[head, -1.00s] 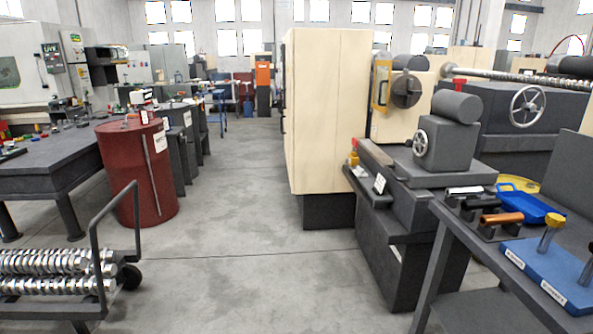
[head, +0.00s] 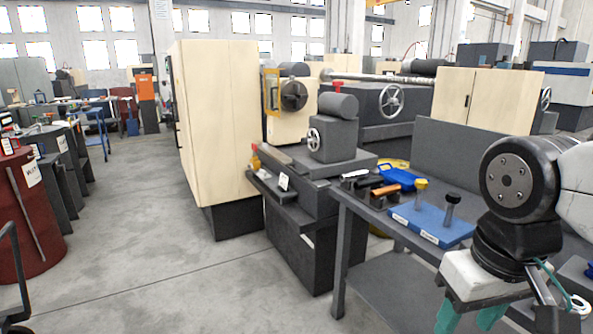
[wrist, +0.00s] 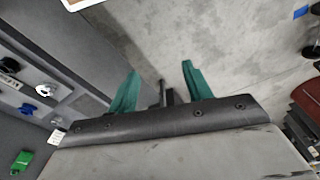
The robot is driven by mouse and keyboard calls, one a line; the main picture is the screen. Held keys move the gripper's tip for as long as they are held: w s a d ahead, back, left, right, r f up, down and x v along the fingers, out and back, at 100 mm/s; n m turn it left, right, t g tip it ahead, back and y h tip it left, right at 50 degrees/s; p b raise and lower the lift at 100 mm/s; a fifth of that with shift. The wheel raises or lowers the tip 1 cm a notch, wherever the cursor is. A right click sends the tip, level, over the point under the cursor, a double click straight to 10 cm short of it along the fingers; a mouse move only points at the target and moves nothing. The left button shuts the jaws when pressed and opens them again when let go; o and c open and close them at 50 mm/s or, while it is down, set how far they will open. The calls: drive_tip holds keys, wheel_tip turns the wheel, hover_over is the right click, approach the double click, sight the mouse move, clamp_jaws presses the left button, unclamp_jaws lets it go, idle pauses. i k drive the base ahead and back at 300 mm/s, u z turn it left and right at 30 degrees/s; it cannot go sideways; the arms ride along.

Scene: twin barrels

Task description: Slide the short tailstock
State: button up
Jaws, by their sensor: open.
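A short grey tailstock (head: 333,138) sits on the lathe bed (head: 290,165) in the middle of the head view. It is a block with a thick horizontal cylinder on top and a silver handwheel (head: 314,140) on its left side. The round chuck (head: 294,96) is behind it, to the left. My gripper (head: 468,318) is at the lower right of the head view, well apart from the tailstock. Its teal fingers show in the wrist view (wrist: 160,70), spread apart with nothing held between them. The tailstock cannot be made out in the wrist view.
A dark bench (head: 352,208) with a blue board (head: 432,222), a blue tray (head: 398,177) and small tools stands between my arm and the lathe. A tall cream cabinet (head: 215,125) is left of the lathe. Open concrete floor (head: 130,240) lies to the left; a red drum (head: 25,225) borders it.

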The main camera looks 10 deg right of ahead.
sight(339, 153)
drive_tip(key=u, duration=0.55)
drive_tip(key=i, duration=0.95)
drive_tip(key=u, duration=0.75)
drive_tip(key=i, duration=1.5)
drive_tip(key=z, duration=0.7)
drive_tip(key=i, duration=1.1)
drive_tip(key=z, duration=1.25)
drive_tip(key=i, duration=0.2)
drive_tip(key=u, duration=0.05)
